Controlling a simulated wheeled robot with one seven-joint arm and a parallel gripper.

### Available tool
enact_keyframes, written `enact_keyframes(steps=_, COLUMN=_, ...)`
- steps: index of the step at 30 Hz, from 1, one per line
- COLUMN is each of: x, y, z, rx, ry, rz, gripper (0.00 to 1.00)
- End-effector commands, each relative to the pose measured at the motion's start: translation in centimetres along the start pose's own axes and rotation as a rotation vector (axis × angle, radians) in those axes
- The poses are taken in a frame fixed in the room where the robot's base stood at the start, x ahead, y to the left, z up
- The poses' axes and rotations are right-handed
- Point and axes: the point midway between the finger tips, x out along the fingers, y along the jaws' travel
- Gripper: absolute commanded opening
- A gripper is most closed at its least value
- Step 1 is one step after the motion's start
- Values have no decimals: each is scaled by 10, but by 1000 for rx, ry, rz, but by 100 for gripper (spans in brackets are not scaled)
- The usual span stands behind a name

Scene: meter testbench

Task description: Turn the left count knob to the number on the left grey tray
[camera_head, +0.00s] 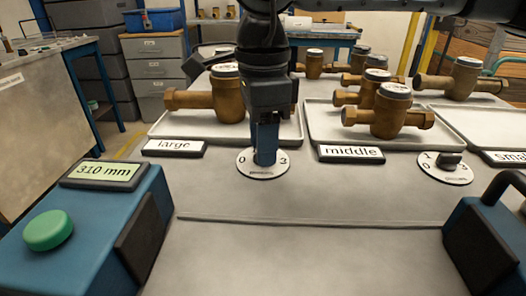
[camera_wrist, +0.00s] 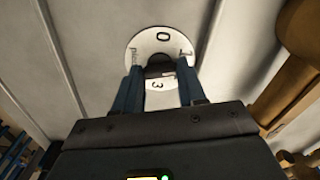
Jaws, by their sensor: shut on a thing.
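The left count knob (camera_wrist: 160,69) is a dark knob on a white round dial, seen between my fingers in the wrist view; its pointing direction I cannot tell. The left grey tray (camera_head: 172,131) lies behind the "large" label (camera_head: 174,147). One brass meter (camera_head: 228,98) shows on it, partly hidden by my arm.
The middle tray (camera_head: 330,134) holds several brass meters (camera_head: 389,112). Another dial with a dark knob (camera_head: 450,160) stands to the right. A blue box with a green button (camera_head: 48,230) and a "310 mm" display (camera_head: 103,173) is at the left.

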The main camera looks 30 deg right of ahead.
Motion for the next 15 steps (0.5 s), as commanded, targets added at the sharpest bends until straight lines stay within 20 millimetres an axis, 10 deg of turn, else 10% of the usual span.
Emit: enact_keyframes(steps=15, x=-1, y=0, z=1, rx=-221, ry=-4, rz=-2, gripper=10)
